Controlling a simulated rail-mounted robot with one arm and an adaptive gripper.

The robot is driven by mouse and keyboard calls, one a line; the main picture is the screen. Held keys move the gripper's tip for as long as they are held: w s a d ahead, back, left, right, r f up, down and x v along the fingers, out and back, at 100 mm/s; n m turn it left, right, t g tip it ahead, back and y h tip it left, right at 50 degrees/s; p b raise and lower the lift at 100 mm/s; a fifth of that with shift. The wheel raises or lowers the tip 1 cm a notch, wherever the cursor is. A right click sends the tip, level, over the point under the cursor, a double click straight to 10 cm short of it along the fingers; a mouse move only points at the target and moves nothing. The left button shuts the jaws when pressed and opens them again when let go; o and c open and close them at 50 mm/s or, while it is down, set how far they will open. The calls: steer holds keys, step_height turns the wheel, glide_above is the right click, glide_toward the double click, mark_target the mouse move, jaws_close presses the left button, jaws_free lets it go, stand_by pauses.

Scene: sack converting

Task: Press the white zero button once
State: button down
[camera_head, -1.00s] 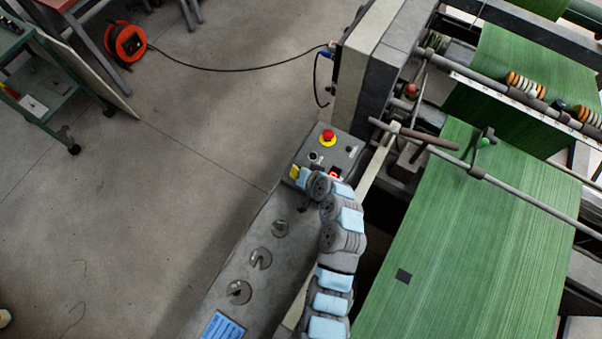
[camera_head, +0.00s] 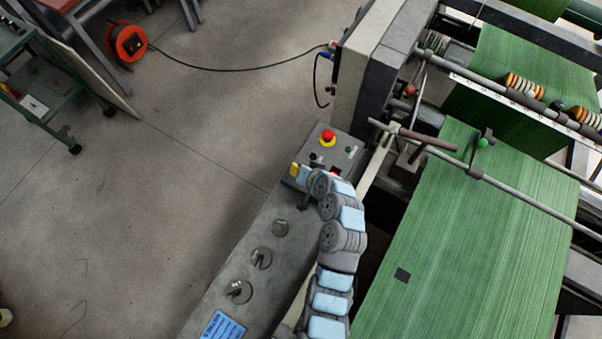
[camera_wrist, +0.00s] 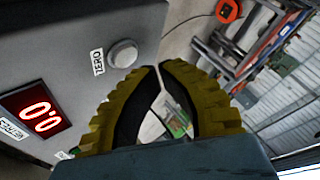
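The white zero button (camera_wrist: 124,53) is a round, pale cap in a grey ring on the grey panel, beside a "ZERO" label (camera_wrist: 97,62) in the wrist view. A red display (camera_wrist: 38,108) reading 0.0 sits lower left of it. My gripper (camera_wrist: 159,67) has ribbed yellow-and-black fingers whose tips are nearly together, with nothing visible held between them. In the wrist view the tips appear just right of and below the button; I cannot tell the distance in depth. In the head view my gripper (camera_head: 294,170) shows as a small yellow patch at the panel's left edge.
The control panel carries a red emergency stop (camera_head: 328,137) and a green button (camera_head: 348,149). Green sack fabric (camera_head: 470,240) runs at right. The floor at left is open, with an orange cable reel (camera_head: 127,43).

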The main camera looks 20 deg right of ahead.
steer(key=shift+r+p, duration=1)
steer(key=shift+r, duration=1.3)
